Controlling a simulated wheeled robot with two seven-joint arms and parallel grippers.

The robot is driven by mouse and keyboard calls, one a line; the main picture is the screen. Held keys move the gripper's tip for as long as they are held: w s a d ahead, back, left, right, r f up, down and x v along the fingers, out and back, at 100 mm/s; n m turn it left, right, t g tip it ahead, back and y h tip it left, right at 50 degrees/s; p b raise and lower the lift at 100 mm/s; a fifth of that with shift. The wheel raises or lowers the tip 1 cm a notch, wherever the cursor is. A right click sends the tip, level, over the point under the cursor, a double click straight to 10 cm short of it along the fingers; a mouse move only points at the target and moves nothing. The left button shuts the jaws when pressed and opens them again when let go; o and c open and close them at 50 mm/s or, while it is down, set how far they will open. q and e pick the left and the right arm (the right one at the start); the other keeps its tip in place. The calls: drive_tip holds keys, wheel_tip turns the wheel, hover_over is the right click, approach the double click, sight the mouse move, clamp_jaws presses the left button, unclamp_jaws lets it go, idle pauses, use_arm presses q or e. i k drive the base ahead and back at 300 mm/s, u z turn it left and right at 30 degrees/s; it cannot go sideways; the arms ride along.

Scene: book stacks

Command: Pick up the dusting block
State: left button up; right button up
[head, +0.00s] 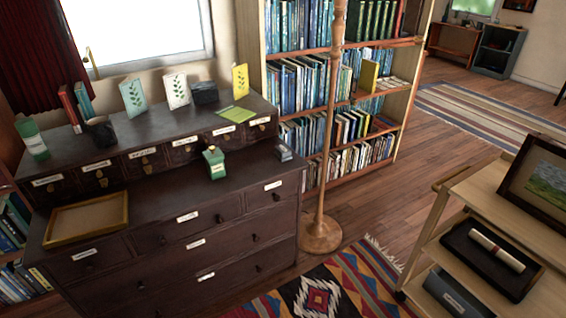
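No gripper of mine shows in the head view. A small grey block with a pale patch (283,152) lies near the right end of the dark dresser's lower top; it may be the dusting block, but it is too small to be sure. A green bottle-like object with a pale label (215,162) stands upright on the same surface, left of the grey block and apart from it. The dark wooden dresser (150,215) carries both.
A shallow yellowish tray (88,219) sits at the dresser's left. Cards, books and a dark box (205,92) stand on its upper shelf. A wooden pole stand (320,233) rises close to its right end. A wooden cart (455,215) is at right, with rug and open floor between.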

sight(284, 154)
drive_tip(key=u, duration=0.2)
drive_tip(key=k, duration=0.55)
drive_tip(key=z, duration=0.75)
drive_tip(key=i, duration=2.85)
drive_tip(key=u, duration=1.85)
